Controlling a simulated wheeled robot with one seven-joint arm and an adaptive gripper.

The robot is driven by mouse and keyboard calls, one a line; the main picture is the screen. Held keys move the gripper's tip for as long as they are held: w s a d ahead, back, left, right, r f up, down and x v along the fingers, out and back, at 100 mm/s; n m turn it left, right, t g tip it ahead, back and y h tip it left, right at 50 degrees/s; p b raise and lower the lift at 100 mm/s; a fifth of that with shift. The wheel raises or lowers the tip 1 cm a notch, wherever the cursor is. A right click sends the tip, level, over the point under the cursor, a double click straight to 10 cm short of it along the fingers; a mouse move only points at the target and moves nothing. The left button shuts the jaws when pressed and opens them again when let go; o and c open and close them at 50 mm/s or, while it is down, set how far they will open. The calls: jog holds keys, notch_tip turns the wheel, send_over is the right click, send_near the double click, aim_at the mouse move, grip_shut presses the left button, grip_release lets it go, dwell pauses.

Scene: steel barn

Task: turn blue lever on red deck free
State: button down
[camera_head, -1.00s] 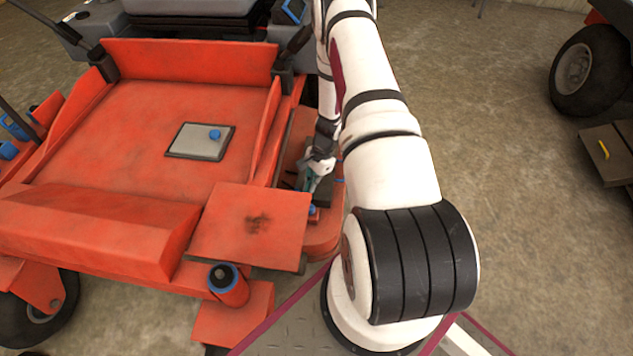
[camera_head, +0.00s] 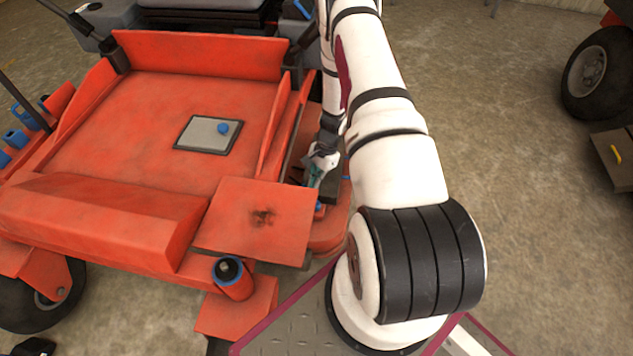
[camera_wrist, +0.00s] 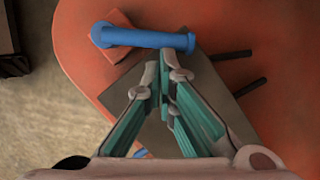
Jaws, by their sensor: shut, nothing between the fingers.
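The blue lever (camera_wrist: 143,38) shows in the wrist view as a straight bar with a round hub at its left end. It lies over a small red block and the corner of a grey plate (camera_wrist: 215,75) on the red deck (camera_wrist: 80,50). My gripper (camera_wrist: 163,70) is shut and empty. In the picture its fingertips are just below the bar; I cannot tell whether they touch it. In the head view my gripper (camera_head: 317,172) is beside the red machine's right side, and the lever is mostly hidden there.
The red machine (camera_head: 180,110) fills the left, with a grey plate and blue knob (camera_head: 223,128) on its floor. A raised red panel (camera_head: 257,215) is left of my gripper. Two dark rods (camera_wrist: 240,75) stick out by the plate. Bare floor (camera_head: 510,130) lies to the right.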

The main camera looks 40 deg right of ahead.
jog(key=shift+w+a+n, duration=0.1)
jog(key=shift+a+n, duration=0.1)
jog(key=shift+n, duration=0.1)
jog(key=shift+w+a+n+g+b, duration=0.15)
jog(key=shift+w+a+n+g, duration=0.15)
jog(key=shift+n, duration=0.4)
jog(key=shift+w+a+n+g+b, duration=0.1)
jog(key=shift+a+n+g+b, duration=0.1)
jog(key=shift+a+n, duration=0.35)
jog(key=shift+w+a+n+g+h, duration=0.15)
jog(key=shift+a+n, duration=0.25)
jog(key=shift+n, duration=0.4)
jog(key=shift+a+n+g+h, duration=0.1)
jog(key=shift+a+n+g, duration=0.2)
jog(key=shift+n, duration=0.55)
jog(key=shift+w+a+n+g+h, duration=0.15)
jog(key=shift+a+n, duration=0.3)
jog(key=shift+n, duration=0.35)
jog(key=shift+s, duration=0.1)
